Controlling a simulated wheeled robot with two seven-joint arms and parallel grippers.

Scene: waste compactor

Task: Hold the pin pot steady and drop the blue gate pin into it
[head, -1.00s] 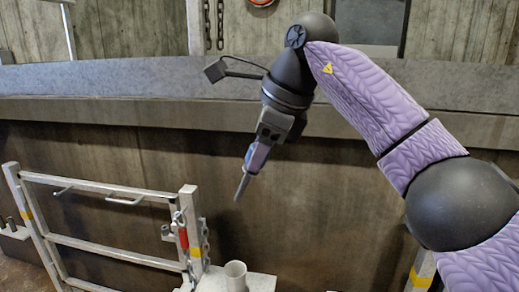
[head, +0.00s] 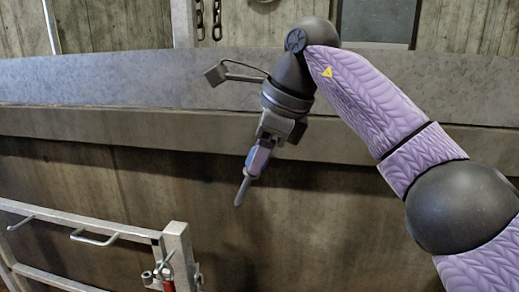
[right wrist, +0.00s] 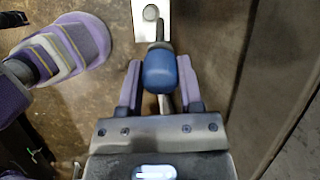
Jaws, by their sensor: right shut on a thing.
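My right gripper (head: 256,163) is shut on the blue gate pin and holds it in the air in front of the concrete wall. In the head view the pin's grey shaft (head: 241,190) points down and slightly left. In the right wrist view the pin's blue rounded head (right wrist: 160,72) sits between the fingers of my right gripper (right wrist: 159,88). Beyond it, a small round shape that looks like the pin pot (right wrist: 151,13) stands on a pale plate (right wrist: 140,30). The pot is outside the head view. My left gripper is not in view.
A metal gate (head: 95,238) with a post (head: 176,243) and latch stands at the lower left of the head view. A concrete wall and ledge (head: 110,120) run behind the right arm. Open space surrounds the held pin.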

